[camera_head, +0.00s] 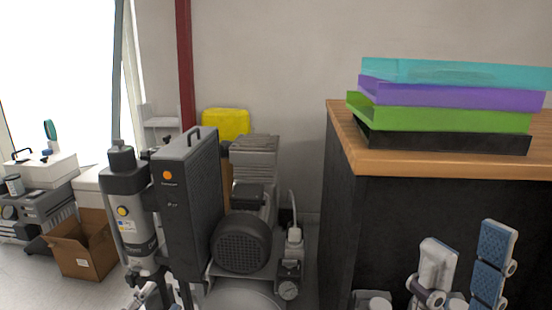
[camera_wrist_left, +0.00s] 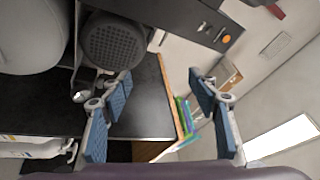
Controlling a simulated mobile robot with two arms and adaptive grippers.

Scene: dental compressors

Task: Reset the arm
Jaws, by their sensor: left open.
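My left gripper (camera_head: 464,265) is at the lower right of the head view, in front of the dark side of the cabinet. Its blue-padded fingers are apart with nothing between them. In the left wrist view the same gripper (camera_wrist_left: 160,105) is wide open and empty, and the picture is turned on its side. Most of its arm is outside the head view.
The compressor (camera_head: 240,245) stands left of the cabinet (camera_head: 343,215). Stacked coloured trays (camera_head: 440,120) lie on the wooden top. A yellow box (camera_head: 226,124) is behind the compressor. An open cardboard box (camera_head: 82,252) is on the floor at left.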

